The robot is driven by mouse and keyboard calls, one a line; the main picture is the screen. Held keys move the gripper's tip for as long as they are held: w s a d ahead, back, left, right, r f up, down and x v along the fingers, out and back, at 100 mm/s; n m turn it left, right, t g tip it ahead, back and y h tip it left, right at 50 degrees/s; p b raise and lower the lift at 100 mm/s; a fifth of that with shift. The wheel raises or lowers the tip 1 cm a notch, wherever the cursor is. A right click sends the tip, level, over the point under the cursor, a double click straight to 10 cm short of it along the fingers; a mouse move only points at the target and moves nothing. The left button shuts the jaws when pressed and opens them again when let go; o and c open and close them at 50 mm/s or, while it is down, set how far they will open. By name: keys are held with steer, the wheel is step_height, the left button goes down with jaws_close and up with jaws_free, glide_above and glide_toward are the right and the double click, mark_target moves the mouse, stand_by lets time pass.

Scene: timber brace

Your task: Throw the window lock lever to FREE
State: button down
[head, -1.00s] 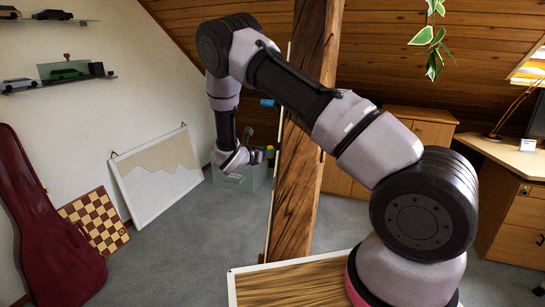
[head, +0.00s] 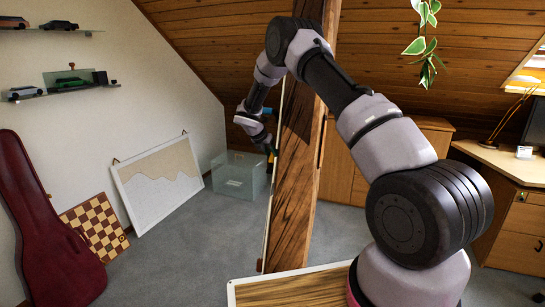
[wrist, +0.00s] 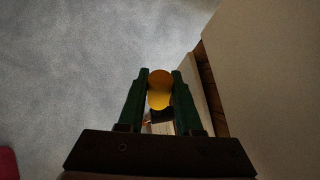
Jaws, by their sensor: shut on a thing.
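My gripper (wrist: 160,90) has dark green fingers, shut on a rounded yellow-orange knob (wrist: 159,98) in the wrist view. The knob shows between the fingertips, with a second rounded yellow part just below it. I cannot tell whether it is the end of the lock lever; no lever arm or FREE marking can be read. In the head view my gripper (head: 271,149) is just left of the timber brace (head: 296,180), near its pale left edge. A small blue piece (head: 267,110) shows above it, partly behind my arm.
A clear greenish box (head: 240,178) stands on the floor behind my gripper. A framed board (head: 155,185), a chessboard (head: 95,228) and a red instrument case (head: 45,225) lean at the left. A desk (head: 510,175) stands at the right. Grey floor is clear left of the brace.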

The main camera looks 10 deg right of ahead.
steer(key=shift+w+d+f+g, duration=0.1)
steer(key=shift+w+f+g, duration=0.1)
steer(key=shift+g, duration=0.1)
stand_by(0.4)
steer(key=c, duration=0.9)
jaws_free()
steer(key=shift+o, duration=0.2)
steer(key=shift+s+a+r, duration=0.1)
steer(key=shift+a+r, duration=0.1)
steer(key=shift+r, duration=0.1)
steer(key=s+a, duration=0.5)
steer(key=a, duration=0.6)
steer(key=shift+s+r, duration=0.2)
steer(key=shift+s, duration=0.1)
